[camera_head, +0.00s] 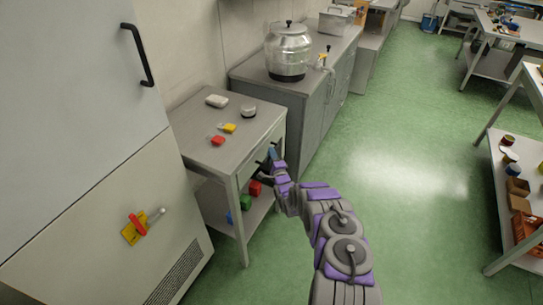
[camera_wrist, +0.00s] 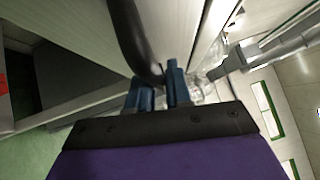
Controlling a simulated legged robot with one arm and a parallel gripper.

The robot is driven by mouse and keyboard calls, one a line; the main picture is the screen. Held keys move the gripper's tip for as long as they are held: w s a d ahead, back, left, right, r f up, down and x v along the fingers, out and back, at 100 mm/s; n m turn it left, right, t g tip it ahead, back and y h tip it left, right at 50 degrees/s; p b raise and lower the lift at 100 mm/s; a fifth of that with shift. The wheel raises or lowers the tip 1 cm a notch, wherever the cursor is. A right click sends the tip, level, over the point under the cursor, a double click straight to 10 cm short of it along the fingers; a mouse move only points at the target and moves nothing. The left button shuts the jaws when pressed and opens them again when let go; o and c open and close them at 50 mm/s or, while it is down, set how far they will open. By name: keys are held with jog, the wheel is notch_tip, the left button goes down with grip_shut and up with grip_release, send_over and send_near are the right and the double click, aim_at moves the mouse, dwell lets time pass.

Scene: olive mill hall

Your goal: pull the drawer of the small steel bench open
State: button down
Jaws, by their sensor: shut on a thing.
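The small steel bench (camera_head: 198,133) stands left of centre in the head view, between a tall grey cabinet and a longer counter. Its drawer front (camera_head: 253,164) is under the top on the side facing my arm, partly hidden by my gripper (camera_head: 271,160). In the wrist view the two blue fingertips of my gripper (camera_wrist: 160,90) are closed about the lower end of a black curved handle (camera_wrist: 130,35). The handle runs up from between them in front of a pale panel. I cannot tell whether the drawer stands out from the bench.
The bench top bears a white packet (camera_head: 217,101), a round tin (camera_head: 248,111) and red and yellow items. Coloured blocks lie on its lower shelf. The tall cabinet (camera_head: 75,110) is close on the left; a steel urn (camera_head: 288,52) stands behind.

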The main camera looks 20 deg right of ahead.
jog(key=shift+s+f, duration=0.1)
jog(key=shift+f, duration=0.1)
jog(key=s+d+p, duration=0.1)
jog(key=s+d, duration=0.8)
jog(key=s, duration=0.3)
jog(key=s+d+p, duration=0.1)
jog(key=s+d, duration=0.9)
jog(key=s, duration=0.2)
jog(key=shift+s, duration=0.35)
jog(key=shift+f, duration=0.15)
jog(key=c, duration=1.2)
grip_release()
jog(key=shift+w, duration=0.1)
jog(key=shift+c, duration=0.2)
jog(key=shift+o, duration=0.5)
jog(key=s+a+f+p, duration=0.2)
jog(key=s+p, duration=0.1)
jog(key=s, duration=1.4)
jog(key=shift+p, duration=0.3)
jog(key=shift+f, duration=0.1)
